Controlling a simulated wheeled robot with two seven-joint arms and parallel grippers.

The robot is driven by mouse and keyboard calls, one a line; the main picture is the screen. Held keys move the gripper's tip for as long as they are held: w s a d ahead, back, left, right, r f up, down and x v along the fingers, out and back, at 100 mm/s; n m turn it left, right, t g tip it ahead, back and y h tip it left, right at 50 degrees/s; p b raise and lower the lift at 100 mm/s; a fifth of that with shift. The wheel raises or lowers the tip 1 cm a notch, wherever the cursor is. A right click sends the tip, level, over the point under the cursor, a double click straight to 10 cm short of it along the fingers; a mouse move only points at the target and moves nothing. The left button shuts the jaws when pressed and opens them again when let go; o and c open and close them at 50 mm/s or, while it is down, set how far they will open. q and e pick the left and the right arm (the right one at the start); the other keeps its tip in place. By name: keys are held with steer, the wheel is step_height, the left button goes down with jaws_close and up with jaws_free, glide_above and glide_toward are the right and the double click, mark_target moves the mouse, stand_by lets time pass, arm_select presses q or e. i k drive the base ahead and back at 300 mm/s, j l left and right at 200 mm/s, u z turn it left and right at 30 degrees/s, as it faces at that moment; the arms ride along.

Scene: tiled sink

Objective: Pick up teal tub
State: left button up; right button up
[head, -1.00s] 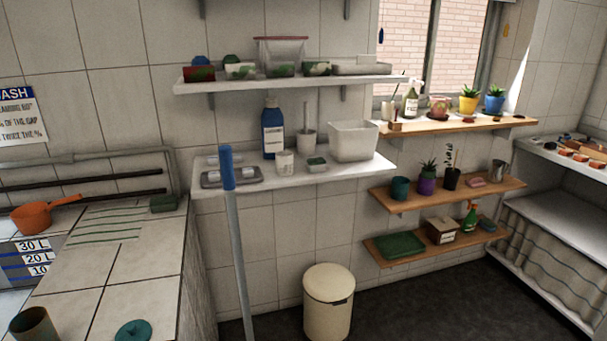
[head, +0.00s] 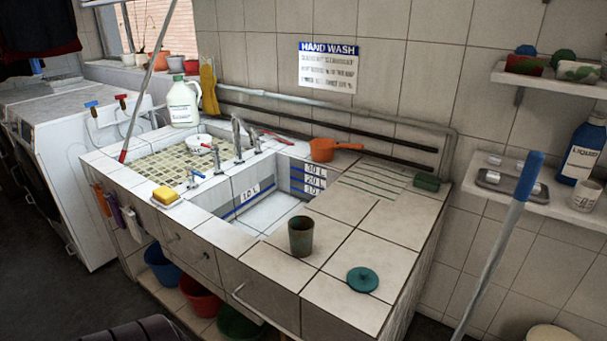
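A small round teal object (head: 362,280) lies on the tiled counter near its front right corner. It looks low and lid-like, and I cannot tell for sure whether it is the teal tub. A dark greenish-brown cup (head: 301,236) stands upright behind it to the left. A blue tub (head: 162,267) stands on the low shelf under the sink, partly hidden by the counter front. Neither of my grippers is in view.
The sink basin (head: 270,212) opens left of the cup. An orange dipper (head: 322,149) lies at the back. A blue-topped pole (head: 495,245) leans right of the counter. A white jug (head: 183,104) and yellow sponge (head: 165,195) are at the left. The counter around the teal object is clear.

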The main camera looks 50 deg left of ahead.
mark_target(301, 229)
steer(key=u, duration=1.55)
